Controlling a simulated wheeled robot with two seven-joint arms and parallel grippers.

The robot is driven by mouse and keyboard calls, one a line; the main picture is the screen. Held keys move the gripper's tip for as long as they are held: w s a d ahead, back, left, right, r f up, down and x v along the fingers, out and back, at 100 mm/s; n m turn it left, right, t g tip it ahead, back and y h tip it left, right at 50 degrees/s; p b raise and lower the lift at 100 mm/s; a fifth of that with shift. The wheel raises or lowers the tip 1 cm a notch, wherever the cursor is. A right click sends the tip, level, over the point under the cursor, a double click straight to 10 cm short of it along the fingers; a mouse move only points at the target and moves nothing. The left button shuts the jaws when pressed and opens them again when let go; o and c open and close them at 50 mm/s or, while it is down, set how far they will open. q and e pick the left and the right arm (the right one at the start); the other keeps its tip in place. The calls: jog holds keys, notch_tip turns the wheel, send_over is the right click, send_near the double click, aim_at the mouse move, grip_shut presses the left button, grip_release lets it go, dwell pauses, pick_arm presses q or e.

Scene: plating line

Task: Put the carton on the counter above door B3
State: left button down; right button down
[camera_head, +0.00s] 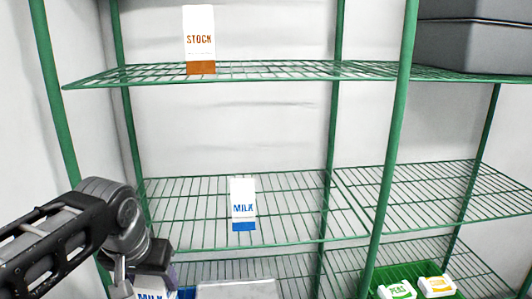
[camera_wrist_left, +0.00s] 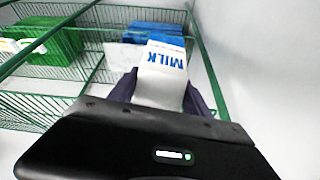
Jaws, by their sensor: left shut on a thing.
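My left gripper (camera_head: 148,268) is at the lower left, in front of the wire shelves. It is shut on a white milk carton (camera_head: 152,294) with blue lettering, cut off by the bottom edge. In the left wrist view the milk carton (camera_wrist_left: 162,76) sits between the two dark fingers of the left gripper (camera_wrist_left: 160,94), its blue end pointing away. A second milk carton (camera_head: 243,196) stands upright on the middle shelf. A white and brown stock carton (camera_head: 199,35) stands on the upper shelf. The counter, door B3 and my right gripper are not in view.
Green wire shelves (camera_head: 270,182) with upright posts (camera_head: 394,130) fill the view. A grey bin (camera_head: 475,48) is at upper right. A green crate (camera_head: 371,283) with small labelled packs and a pale box (camera_head: 237,290) are low down. The middle shelves are mostly bare.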

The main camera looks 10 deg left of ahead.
pick_arm(q)
jog(key=w+d+f+m+h, duration=0.1)
jog(key=w+d+f+m, duration=0.1)
jog(key=w+d+f, duration=0.9)
jog(key=x, duration=0.3)
jog(key=shift+w+d+f, duration=0.15)
jog(key=shift+d+f, duration=0.2)
